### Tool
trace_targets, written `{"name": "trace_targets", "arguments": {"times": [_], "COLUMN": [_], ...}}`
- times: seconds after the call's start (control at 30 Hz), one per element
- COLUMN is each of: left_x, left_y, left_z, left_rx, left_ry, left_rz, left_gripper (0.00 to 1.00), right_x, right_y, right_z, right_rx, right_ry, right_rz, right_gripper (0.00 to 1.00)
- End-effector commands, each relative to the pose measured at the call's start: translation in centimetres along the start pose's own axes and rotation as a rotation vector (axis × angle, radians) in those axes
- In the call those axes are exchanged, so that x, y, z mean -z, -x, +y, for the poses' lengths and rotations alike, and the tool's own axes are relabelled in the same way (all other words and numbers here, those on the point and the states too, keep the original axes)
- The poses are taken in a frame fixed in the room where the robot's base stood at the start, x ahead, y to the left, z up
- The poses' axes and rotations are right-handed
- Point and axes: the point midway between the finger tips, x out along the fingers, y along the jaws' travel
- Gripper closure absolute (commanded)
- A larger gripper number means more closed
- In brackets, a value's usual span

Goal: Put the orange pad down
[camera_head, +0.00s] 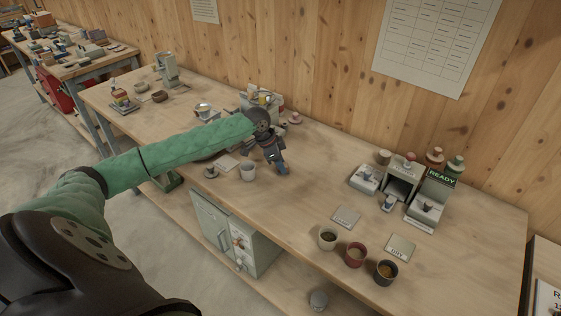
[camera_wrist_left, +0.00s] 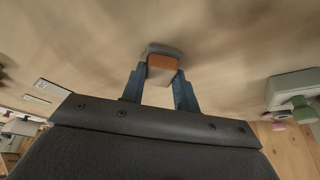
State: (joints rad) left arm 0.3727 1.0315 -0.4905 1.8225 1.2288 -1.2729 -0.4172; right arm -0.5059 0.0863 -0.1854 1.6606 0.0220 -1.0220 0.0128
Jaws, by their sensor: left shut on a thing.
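The orange pad (camera_wrist_left: 162,62) shows in the left wrist view as a small block with an orange face and a grey part at its far side. It sits between the blue fingertips of my left gripper (camera_wrist_left: 160,78), which is shut on it. The pad is too small or hidden to make out there. I cannot tell whether the pad touches the bench. My right gripper is in neither view.
Three filled cups (camera_head: 355,256) stand near the bench's front edge at right, beside a card marked DRY (camera_head: 400,248). A machine with a READY sign (camera_head: 443,177) stands behind them. Small items crowd the bench behind my gripper. Bare wood lies right of it.

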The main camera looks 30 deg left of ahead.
Motion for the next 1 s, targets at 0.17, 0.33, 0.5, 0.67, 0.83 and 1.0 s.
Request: {"name": "trace_targets", "arguments": {"times": [0.17,0.33,0.5,0.67,0.83,1.0], "left_x": [0.0,-0.1,-0.1,-0.1,0.0,-0.1], "left_y": [0.0,-0.2,-0.2,-0.2,0.5,3.0], "left_z": [0.0,0.0,0.0,0.0,-0.1,-0.1], "left_rx": [0.0,0.0,0.0,0.0,0.002,0.004], "left_ry": [0.0,0.0,0.0,0.0,0.0,0.0], "left_rz": [0.0,0.0,0.0,0.0,0.0,0.0], "left_gripper": [0.88,0.64,0.48,0.48,0.48,0.48], "right_x": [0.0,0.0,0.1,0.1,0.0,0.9], "right_y": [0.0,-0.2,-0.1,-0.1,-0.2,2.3], "right_z": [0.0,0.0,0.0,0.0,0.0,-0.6], "right_rx": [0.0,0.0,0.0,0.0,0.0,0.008], "right_ry": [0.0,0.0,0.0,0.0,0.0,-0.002], "right_rz": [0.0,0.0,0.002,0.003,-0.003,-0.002], "right_gripper": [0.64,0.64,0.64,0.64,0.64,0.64]}}
